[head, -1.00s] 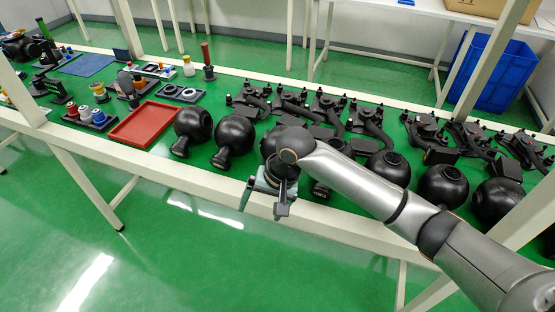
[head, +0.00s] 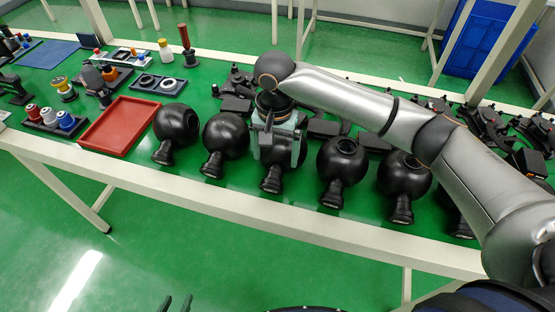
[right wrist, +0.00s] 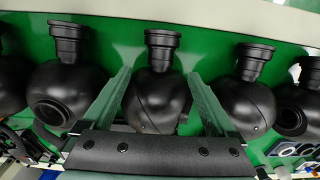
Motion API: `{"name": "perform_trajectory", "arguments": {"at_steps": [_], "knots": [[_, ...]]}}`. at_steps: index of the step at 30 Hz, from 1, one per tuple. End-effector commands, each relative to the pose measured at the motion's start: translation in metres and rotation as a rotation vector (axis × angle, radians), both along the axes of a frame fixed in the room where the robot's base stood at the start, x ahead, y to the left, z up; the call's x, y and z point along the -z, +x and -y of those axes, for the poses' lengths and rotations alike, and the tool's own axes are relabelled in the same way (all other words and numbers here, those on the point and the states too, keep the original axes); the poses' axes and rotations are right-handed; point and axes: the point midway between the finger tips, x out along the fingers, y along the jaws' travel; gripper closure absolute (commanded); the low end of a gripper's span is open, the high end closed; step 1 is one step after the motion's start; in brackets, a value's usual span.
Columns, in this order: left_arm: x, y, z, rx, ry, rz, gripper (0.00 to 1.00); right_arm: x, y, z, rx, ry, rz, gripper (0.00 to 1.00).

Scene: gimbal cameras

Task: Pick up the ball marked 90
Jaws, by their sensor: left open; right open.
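Several black balls with short cylindrical necks lie in a row along the table, necks toward the front edge. No number 90 is legible on any of them. My right gripper (head: 279,150) is open, pointing down over the third ball from the left (head: 270,182), which it partly hides. In the right wrist view, that ball (right wrist: 156,102) lies between the two spread fingers of the right gripper (right wrist: 160,75); contact cannot be told. My left gripper (head: 176,303) shows only its fingertips at the bottom edge, open and empty, away from the balls.
Neighbouring balls stand close on both sides, the left one (head: 225,135) and the right one (head: 342,160). A red tray (head: 120,126) lies left of the row. Black joystick-like devices (head: 490,125) stand behind. A blue crate (head: 480,40) is on the floor beyond.

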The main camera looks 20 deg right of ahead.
Motion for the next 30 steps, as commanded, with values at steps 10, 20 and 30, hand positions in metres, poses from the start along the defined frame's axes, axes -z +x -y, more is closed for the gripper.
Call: {"name": "perform_trajectory", "arguments": {"at_steps": [10, 20, 30], "knots": [[0.002, 0.003, 0.003, 0.005, -0.004, 0.001, 0.5, 0.036, 0.0, 0.001, -0.001, -0.001, -0.001, 0.08], [0.003, 0.006, 0.008, 0.013, -0.01, 0.008, 0.5, 0.075, 0.002, 0.001, -0.001, 0.001, 0.002, 0.08], [0.0, 0.007, 0.009, 0.016, -0.011, 0.013, 0.5, 0.075, 0.002, 0.001, -0.001, 0.001, 0.002, 0.21]]}}
